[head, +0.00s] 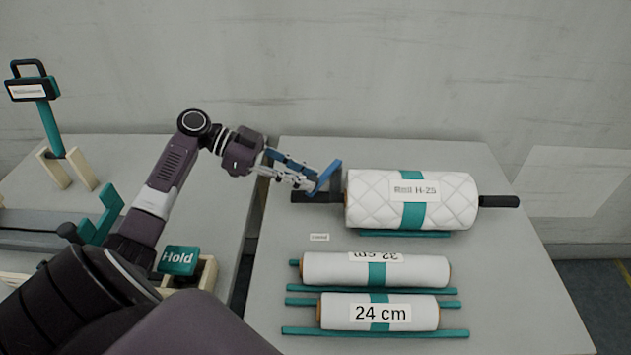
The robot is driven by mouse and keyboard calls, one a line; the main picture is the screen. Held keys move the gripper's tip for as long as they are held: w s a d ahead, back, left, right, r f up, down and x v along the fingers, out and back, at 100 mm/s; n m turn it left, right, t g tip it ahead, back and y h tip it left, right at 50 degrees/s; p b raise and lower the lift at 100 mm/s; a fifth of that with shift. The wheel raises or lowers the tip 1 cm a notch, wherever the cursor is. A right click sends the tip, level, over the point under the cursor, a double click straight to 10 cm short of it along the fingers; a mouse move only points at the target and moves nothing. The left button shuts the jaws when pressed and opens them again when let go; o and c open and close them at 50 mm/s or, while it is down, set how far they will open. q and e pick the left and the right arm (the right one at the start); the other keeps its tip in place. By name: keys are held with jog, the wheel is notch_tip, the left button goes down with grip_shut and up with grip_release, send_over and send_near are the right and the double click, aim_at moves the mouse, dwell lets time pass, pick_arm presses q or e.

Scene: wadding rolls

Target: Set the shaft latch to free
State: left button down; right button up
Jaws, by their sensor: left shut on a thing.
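A teal block marked "Hold" (180,261) sits on a pale wooden block at the left table's front right; it looks like the shaft latch, showing Hold. A black shaft (500,201) runs through a thick white quilted roll (440,205) marked H-25, and its ends stick out on both sides. My left gripper (325,183), with blue fingers, is at the shaft's left end, just left of the roll. It is shut, apparently on the shaft; the fingers partly hide the contact. It is well away from the Hold block. My right gripper is not in view.
Two thinner white rolls, marked 32 cm (410,271) and 24 cm (338,311), lie on teal rails in front. A teal bracket (98,222) and a post with a sign (50,125) stand on the left table. The right table's right side is clear.

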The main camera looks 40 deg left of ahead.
pick_arm(q)
jog(key=shift+r, duration=0.1)
jog(key=c, duration=1.7)
grip_release()
jog(key=shift+a, duration=0.1)
jog(key=v, duration=1.2)
